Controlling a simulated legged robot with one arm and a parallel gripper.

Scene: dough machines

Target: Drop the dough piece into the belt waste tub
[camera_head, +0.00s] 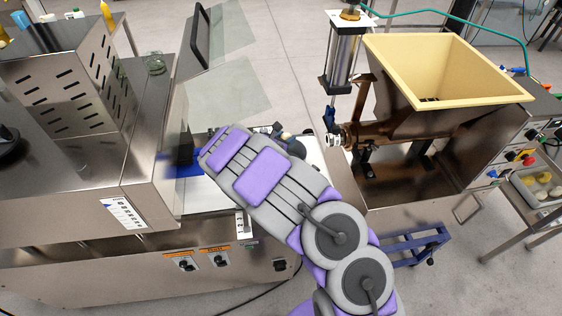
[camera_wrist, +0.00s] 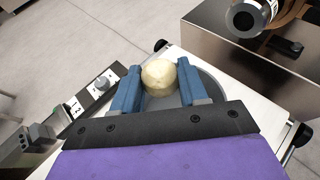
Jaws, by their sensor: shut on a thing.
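The pale, round dough piece (camera_wrist: 159,77) sits between the two blue fingers of my gripper (camera_wrist: 160,84) in the wrist view. My gripper is shut on it. A grey round shape (camera_wrist: 212,88) shows behind and below the dough, on a white surface. I cannot tell whether this is the belt waste tub. In the head view my arm covers the middle of the belt, and the dough does not show. I cannot make out the tub in the head view.
A steel machine with a slotted cover (camera_head: 75,85) stands at the left. Clear guard panels (camera_head: 222,75) rise behind the belt (camera_head: 205,195). A dough divider with a cream hopper (camera_head: 440,70) stands at the right. A trolley with trays (camera_head: 540,188) is at the far right.

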